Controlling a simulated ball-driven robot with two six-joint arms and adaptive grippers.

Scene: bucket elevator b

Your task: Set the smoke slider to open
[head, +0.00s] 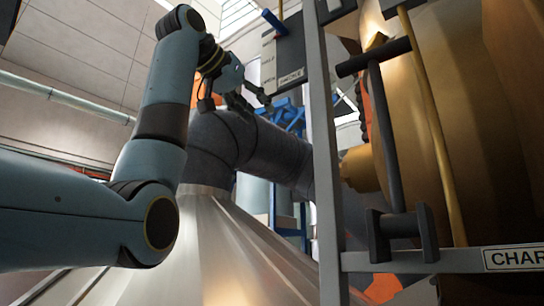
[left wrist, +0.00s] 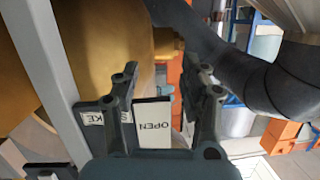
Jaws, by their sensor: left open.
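The dark smoke panel (head: 290,54) hangs at the upper middle of the head view, with a SMOKE label (head: 291,76) low on it. A blue bar (head: 272,21) sticks out at its top left; I cannot tell whether it is the slider's handle. My left gripper (head: 254,101) is open, just left of the panel's lower edge. In the left wrist view, the white OPEN plate (left wrist: 153,124) shows between the fingers of the gripper (left wrist: 165,84). The SMOKE label (left wrist: 92,118) is partly hidden behind one finger. No contact can be made out. My right gripper is out of view.
A grey upright post (head: 325,160) stands just right of the panel. A large brass drum (head: 480,120) and a black lever (head: 386,135) lie beyond it. A thick dark pipe (head: 265,150) and a metal cone (head: 225,250) lie below the gripper. Open room lies at upper left.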

